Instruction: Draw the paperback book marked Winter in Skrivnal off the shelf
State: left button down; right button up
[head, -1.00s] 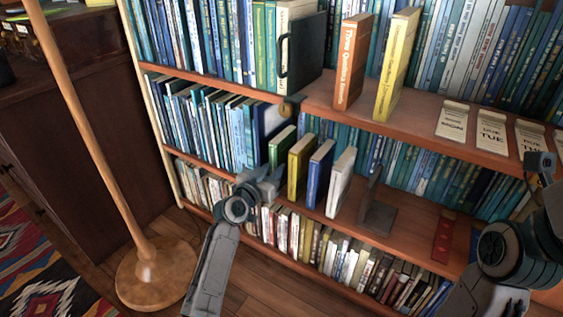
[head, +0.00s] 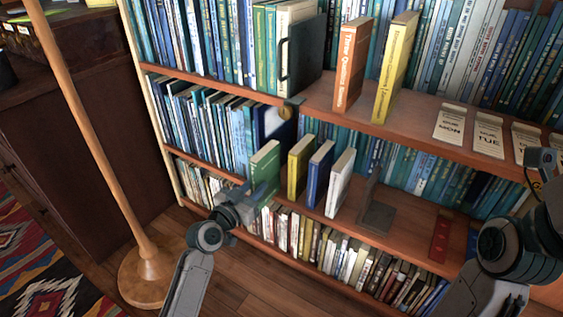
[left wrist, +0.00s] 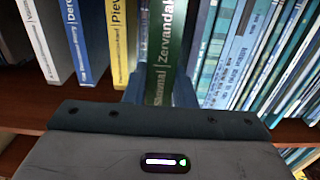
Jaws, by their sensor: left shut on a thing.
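The green paperback (head: 266,160) stands upright at the left end of a short row on the middle shelf, its front sticking out past its neighbours. In the left wrist view its spine (left wrist: 163,65) shows "Skrivnal | Zervandak", partly cut off; no "Winter" is readable. My left gripper (head: 258,191) is shut on this book, with a blue-grey finger on each side of the spine. My right arm shows at the right edge in the head view, but its fingers are not visible.
Yellow (head: 300,167), blue (head: 319,173) and white (head: 340,182) books stand right of it, then a dark bookend (head: 377,213). A wooden lamp pole (head: 95,150) rises at left. The shelf above holds an orange book (head: 352,65) and a yellow one (head: 395,70).

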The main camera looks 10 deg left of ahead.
pick_arm(q)
jog(key=shift+v, duration=2.9)
jog(key=shift+r, duration=0.1)
